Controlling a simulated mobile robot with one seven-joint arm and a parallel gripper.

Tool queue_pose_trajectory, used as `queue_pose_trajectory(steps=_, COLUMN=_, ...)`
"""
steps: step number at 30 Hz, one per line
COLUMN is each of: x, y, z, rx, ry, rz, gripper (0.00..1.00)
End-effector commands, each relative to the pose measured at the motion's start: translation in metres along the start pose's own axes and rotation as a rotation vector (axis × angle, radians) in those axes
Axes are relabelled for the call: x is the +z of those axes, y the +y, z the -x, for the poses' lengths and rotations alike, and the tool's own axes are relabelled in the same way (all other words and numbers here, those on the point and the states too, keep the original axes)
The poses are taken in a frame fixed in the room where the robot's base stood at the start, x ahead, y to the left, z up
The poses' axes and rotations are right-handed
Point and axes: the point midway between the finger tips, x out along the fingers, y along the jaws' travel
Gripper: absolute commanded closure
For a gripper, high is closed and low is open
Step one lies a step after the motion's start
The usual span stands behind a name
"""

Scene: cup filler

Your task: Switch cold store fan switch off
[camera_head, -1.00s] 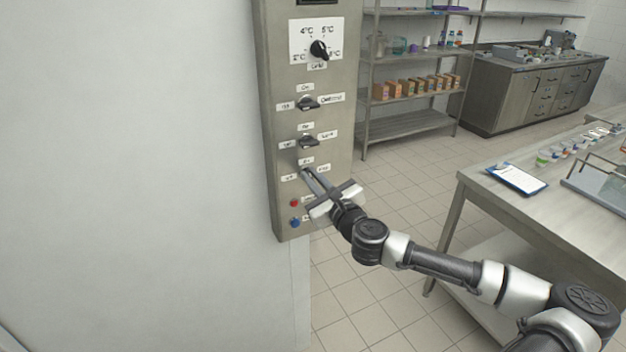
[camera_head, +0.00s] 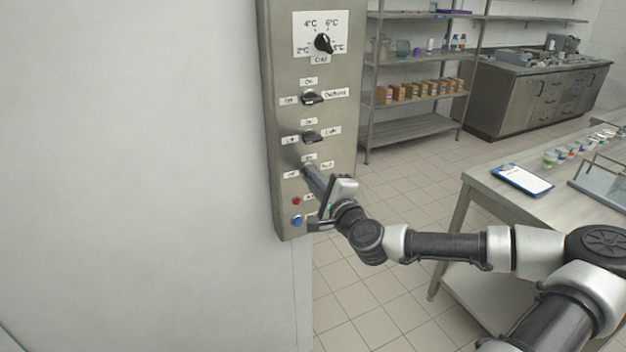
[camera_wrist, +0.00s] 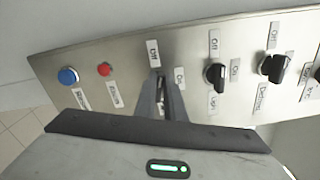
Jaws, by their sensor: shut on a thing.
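A steel control panel (camera_head: 283,130) stands upright at the end of a white wall. The fan switch (camera_wrist: 160,90) is the lowest rotary switch, mostly hidden by my fingers. My gripper (camera_head: 309,169) reaches it from the lower right, its jaws shut on it. In the wrist view, my gripper (camera_wrist: 162,98) has its fingers around the knob, between an "Off" label (camera_wrist: 153,53) and an "On" label (camera_wrist: 180,78). I cannot tell exactly which way the knob points.
The light switch (camera_head: 314,136), defrost switch (camera_head: 313,98) and temperature dial (camera_head: 323,43) sit above. A red button (camera_head: 297,201) and blue button (camera_head: 297,221) sit just below, close to my gripper. A steel table (camera_head: 480,190) stands right, beneath my arm's level.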

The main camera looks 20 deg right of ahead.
Motion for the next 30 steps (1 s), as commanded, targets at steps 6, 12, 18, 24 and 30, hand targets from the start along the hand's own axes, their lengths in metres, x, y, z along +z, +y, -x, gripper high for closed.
queue_pose_trajectory(steps=6, x=-0.0015, y=0.0033, z=0.0002, rx=0.002, ry=0.002, rz=0.163, gripper=1.00)
queue_pose_trajectory(steps=12, x=-0.0016, y=0.0044, z=0.0002, rx=0.002, ry=0.002, rz=0.265, gripper=1.00)
queue_pose_trajectory(steps=18, x=-0.0017, y=0.0044, z=0.0002, rx=0.001, ry=0.002, rz=0.317, gripper=1.00)
queue_pose_trajectory(steps=24, x=-0.0018, y=0.0043, z=0.0002, rx=0.001, ry=0.003, rz=0.334, gripper=1.00)
queue_pose_trajectory(steps=30, x=-0.0019, y=0.0042, z=0.0002, rx=0.001, ry=0.002, rz=0.335, gripper=1.00)
